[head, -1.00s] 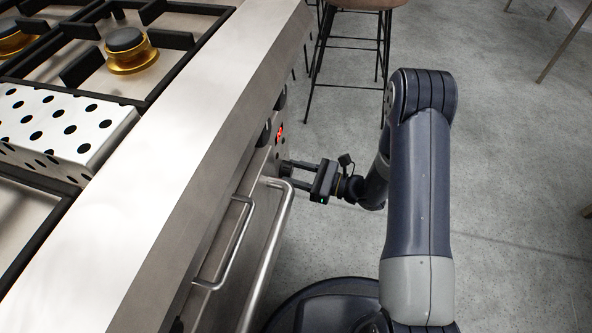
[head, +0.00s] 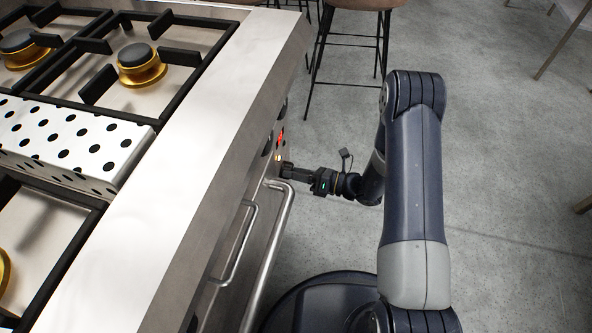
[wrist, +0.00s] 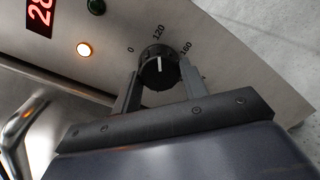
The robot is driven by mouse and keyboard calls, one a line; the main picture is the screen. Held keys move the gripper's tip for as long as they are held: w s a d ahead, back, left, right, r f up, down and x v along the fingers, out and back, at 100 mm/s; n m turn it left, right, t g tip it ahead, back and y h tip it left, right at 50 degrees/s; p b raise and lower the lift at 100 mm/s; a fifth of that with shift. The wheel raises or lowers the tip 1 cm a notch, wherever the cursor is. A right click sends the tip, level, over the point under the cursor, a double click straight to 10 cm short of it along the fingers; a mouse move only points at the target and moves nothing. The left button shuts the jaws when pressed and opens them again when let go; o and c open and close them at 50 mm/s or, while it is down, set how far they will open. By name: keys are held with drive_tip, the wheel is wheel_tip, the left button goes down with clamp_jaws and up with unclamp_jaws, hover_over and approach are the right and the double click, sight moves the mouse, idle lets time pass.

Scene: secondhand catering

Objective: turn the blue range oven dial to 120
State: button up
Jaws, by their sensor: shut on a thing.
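The oven dial (wrist: 158,66) is a round black knob with a white pointer line, on a steel front panel (wrist: 232,72). Marks 0, 120 and 160 show around it. In the wrist view the line points up, roughly at the 120 mark. My gripper (wrist: 158,82) is shut on the dial, one finger on each side of it. In the head view my gripper (head: 288,171) reaches the range front from the right, and the dial is hidden there. The range (head: 190,160) looks steel; I see no blue on it.
A lit amber lamp (wrist: 84,49), a dark green lamp (wrist: 96,6) and a red display (wrist: 39,14) sit beside the dial. Oven handles (head: 268,255) run below the panel. A stool (head: 350,50) stands behind.

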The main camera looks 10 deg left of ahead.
drive_tip(key=shift+m, duration=0.4)
drive_tip(key=o, duration=1)
drive_tip(key=shift+c, duration=0.2)
drive_tip(key=shift+d, duration=0.1)
drive_tip(key=s+d+p, duration=0.1)
drive_tip(key=d+p, duration=0.1)
drive_tip(key=d, duration=0.8)
drive_tip(key=shift+s+d+r, duration=0.25)
drive_tip(key=shift+s+r, duration=0.05)
drive_tip(key=shift+s, duration=0.1)
drive_tip(key=shift+a, duration=0.1)
drive_tip(key=w+a+b, duration=0.1)
drive_tip(key=a+b, duration=0.1)
drive_tip(key=a, duration=0.8)
drive_tip(key=shift+w+a+f, duration=0.25)
drive_tip(key=shift+w+f, duration=0.05)
drive_tip(key=shift+w, duration=0.1)
